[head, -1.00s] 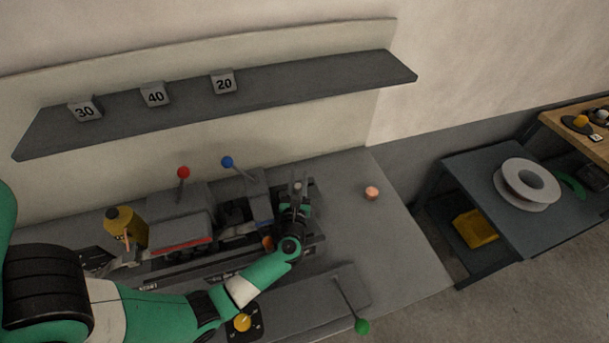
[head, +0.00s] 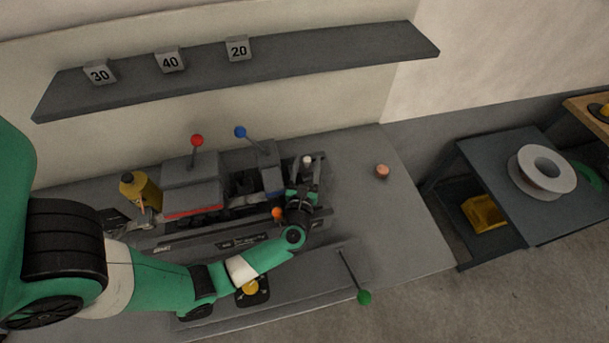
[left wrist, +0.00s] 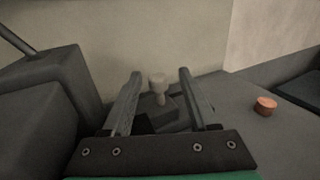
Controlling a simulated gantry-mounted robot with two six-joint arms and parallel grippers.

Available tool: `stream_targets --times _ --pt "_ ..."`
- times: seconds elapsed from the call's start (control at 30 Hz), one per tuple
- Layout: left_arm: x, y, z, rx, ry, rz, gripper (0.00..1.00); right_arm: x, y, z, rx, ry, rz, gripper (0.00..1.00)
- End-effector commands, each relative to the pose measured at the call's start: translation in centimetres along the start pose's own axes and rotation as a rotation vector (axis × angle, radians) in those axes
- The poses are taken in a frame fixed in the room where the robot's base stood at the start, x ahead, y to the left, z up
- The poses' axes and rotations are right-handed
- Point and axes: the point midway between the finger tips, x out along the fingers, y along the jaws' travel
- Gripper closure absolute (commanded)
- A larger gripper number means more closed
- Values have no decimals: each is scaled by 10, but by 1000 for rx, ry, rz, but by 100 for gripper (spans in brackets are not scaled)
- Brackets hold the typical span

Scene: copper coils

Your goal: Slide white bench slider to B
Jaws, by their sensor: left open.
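The white slider knob (head: 307,160) stands on the right end of the grey bench machine (head: 225,240). In the left wrist view the pale knob (left wrist: 158,84) stands upright, framed between the two fingers. My left gripper (head: 307,172) is open, with its fingers pointing toward the knob, one on either side in the picture. I cannot tell whether the fingers reach far enough to enclose it. In the left wrist view the gripper (left wrist: 158,76) holds nothing visible. No letter B is readable. My right gripper is out of view.
Red (head: 197,140), blue (head: 240,132) and green (head: 364,297) ball levers stand around the machine. A yellow bottle (head: 140,190) stands at its left. A copper piece (head: 382,171) lies on the bench right of my gripper. The shelf (head: 240,75) is behind.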

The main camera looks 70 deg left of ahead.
Motion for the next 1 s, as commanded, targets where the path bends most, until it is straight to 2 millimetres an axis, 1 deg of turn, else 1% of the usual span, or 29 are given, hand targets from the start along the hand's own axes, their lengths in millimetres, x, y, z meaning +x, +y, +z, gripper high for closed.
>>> stream_targets --times 0.03,0.2,0.33,0.47,1.0 --pt "-14 -1 0 1 1 -7 41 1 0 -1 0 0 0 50" --pt "-52 -1 0 0 0 -7 41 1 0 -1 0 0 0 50" --pt "-68 -1 0 0 0 -4 41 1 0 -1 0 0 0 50" --pt "-74 0 0 0 0 -1 41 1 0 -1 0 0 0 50" --pt "-72 0 1 -2 -1 2 41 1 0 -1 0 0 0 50"
